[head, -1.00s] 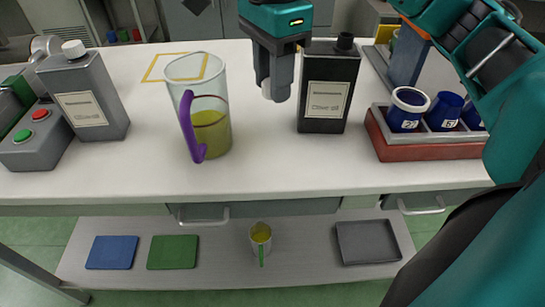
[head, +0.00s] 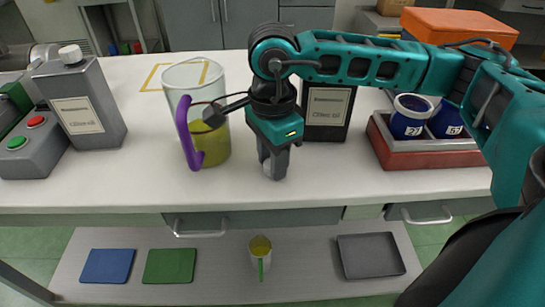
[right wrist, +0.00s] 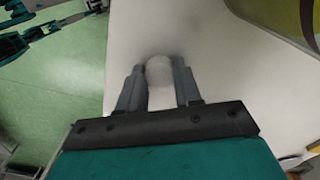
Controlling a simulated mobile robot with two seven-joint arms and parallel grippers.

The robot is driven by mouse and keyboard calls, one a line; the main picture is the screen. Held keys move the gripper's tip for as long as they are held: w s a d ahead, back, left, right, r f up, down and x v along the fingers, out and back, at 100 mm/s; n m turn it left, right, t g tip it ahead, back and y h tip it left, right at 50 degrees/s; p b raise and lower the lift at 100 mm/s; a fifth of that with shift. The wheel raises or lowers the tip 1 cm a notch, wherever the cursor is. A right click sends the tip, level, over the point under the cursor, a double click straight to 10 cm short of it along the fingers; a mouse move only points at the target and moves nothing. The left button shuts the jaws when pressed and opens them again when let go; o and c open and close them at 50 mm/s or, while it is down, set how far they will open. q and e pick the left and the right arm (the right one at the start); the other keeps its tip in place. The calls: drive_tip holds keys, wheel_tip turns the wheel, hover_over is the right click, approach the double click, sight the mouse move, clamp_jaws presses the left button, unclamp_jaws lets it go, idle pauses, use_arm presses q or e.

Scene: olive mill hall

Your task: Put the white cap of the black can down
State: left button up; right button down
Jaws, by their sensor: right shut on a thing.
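My right gripper (head: 273,170) is shut on the white cap (right wrist: 160,72), which shows between the two fingers in the right wrist view. In the head view the cap (head: 268,166) is mostly hidden by the fingers. The gripper points down near the front part of the white table; I cannot tell whether the cap touches the table top. The black can (head: 327,113) with a pale label stands upright behind and to the right of the gripper. Its top is hidden by my right arm. My left gripper is not in view.
A clear jug (head: 203,125) with a purple handle and yellow-green liquid stands just left of the gripper. A grey can (head: 83,103) with a white cap stands farther left. A red rack (head: 433,160) with blue cups is at the right. The front table strip (head: 330,178) is clear.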

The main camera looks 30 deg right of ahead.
drive_tip(key=shift+f, duration=0.2)
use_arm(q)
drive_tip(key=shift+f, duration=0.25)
use_arm(e)
drive_tip(key=c, duration=0.8)
unclamp_jaws()
drive_tip(key=shift+r, duration=0.1)
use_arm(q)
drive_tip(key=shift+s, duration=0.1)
use_arm(e)
drive_tip(key=shift+r, duration=0.1)
drive_tip(key=shift+r, duration=0.3)
use_arm(q)
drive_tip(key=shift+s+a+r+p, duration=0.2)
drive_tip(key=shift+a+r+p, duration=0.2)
drive_tip(key=shift+p, duration=0.4)
use_arm(e)
wheel_tip(320, 180, up, 12)
drive_tip(key=shift+f, duration=0.2)
